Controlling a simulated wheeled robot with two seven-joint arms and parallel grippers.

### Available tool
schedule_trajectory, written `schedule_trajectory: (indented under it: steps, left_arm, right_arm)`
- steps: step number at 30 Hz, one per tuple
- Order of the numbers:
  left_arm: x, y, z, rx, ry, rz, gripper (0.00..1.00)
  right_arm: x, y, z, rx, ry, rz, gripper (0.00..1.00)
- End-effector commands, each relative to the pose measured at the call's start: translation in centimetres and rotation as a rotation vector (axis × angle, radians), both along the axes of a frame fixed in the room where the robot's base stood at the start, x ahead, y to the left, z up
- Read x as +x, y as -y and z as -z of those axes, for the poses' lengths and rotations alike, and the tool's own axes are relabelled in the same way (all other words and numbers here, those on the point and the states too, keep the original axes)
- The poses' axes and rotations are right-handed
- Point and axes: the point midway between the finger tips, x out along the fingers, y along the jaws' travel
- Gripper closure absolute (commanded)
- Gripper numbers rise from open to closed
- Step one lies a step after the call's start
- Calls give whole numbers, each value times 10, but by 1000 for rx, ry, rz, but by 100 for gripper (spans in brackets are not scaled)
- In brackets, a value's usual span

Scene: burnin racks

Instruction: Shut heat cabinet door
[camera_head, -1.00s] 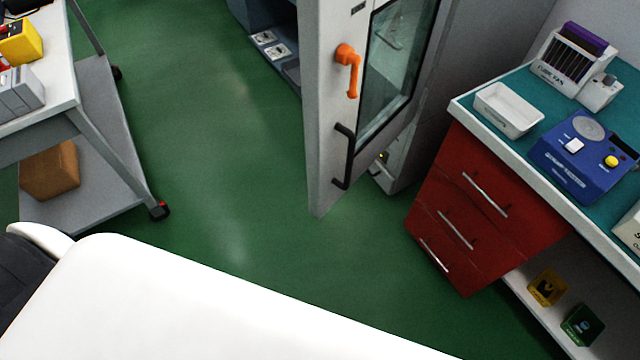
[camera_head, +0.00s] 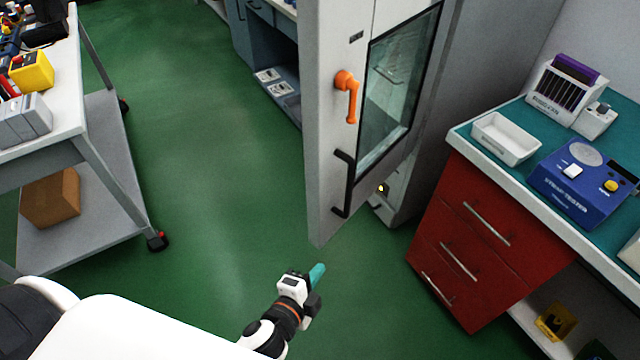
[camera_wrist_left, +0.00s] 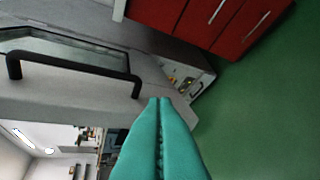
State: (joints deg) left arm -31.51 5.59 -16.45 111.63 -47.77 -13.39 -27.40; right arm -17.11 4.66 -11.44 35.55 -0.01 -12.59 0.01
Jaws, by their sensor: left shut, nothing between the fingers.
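The heat cabinet door (camera_head: 335,125) stands open, swung out from the grey cabinet (camera_head: 432,130). It has a glass window (camera_head: 398,85), an orange lever handle (camera_head: 347,95) and a black bar handle (camera_head: 343,183). My left gripper (camera_head: 317,273) is below the door's lower edge in the head view, its teal fingers together and empty. In the left wrist view the shut fingers (camera_wrist_left: 160,105) point toward the door, just beside the end of the black bar handle (camera_wrist_left: 75,63); I cannot tell whether they touch. My right gripper is not in view.
A red drawer unit (camera_head: 480,245) under a teal-topped bench (camera_head: 545,140) stands right of the cabinet. A grey trolley (camera_head: 105,170) with a cardboard box (camera_head: 50,197) is at the left. Green floor (camera_head: 205,150) between is clear.

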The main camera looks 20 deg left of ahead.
Motion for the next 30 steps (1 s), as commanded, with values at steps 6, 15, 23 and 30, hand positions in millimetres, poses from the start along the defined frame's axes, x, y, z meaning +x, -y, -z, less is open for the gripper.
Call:
schedule_trajectory:
  steps: [6, 15, 23, 30]
  left_arm:
    - [3, -2, -125, 180, 286, 25, 100]
    - [8, -4, -167, 244, 375, 17, 100]
    - [52, 0, -170, 242, 375, 16, 100]
    - [100, 5, -168, 240, 373, 17, 100]
  right_arm:
    - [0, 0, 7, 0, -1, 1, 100]
    - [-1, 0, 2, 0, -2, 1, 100]
    - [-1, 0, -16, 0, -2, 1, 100]
    - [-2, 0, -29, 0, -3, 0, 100]
